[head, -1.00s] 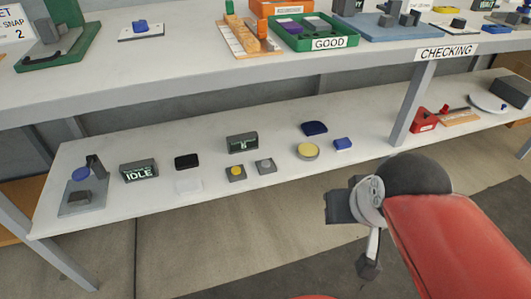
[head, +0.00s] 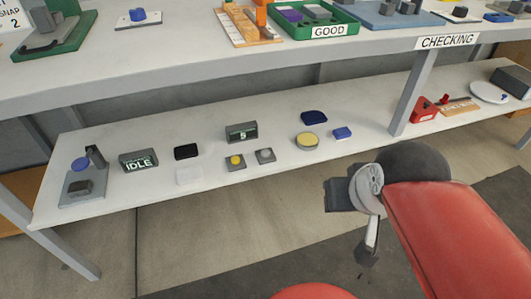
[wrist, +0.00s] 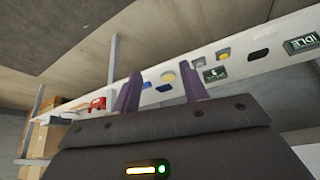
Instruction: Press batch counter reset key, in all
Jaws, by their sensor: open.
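A small dark counter display (head: 241,131) reading what looks like 5 stands on the lower shelf; it also shows in the wrist view (wrist: 214,75). In front of it are two small keys on grey bases: a yellow key (head: 235,161) at left and a grey key (head: 265,156) at right. Any lettering on the keys is too small to read. My gripper is open and empty, its two purple fingers apart in the wrist view (wrist: 160,88). It is clear of the shelf and touches nothing visible.
On the shelf, left, are an IDLE display (head: 139,160), a black block (head: 187,151) and a blue-knobbed device (head: 82,177). Right are a round yellow button (head: 307,141), a blue block (head: 342,133) and a dark blue piece (head: 313,117). A grey post (head: 412,95) and the upper bench (head: 180,62) bound the space.

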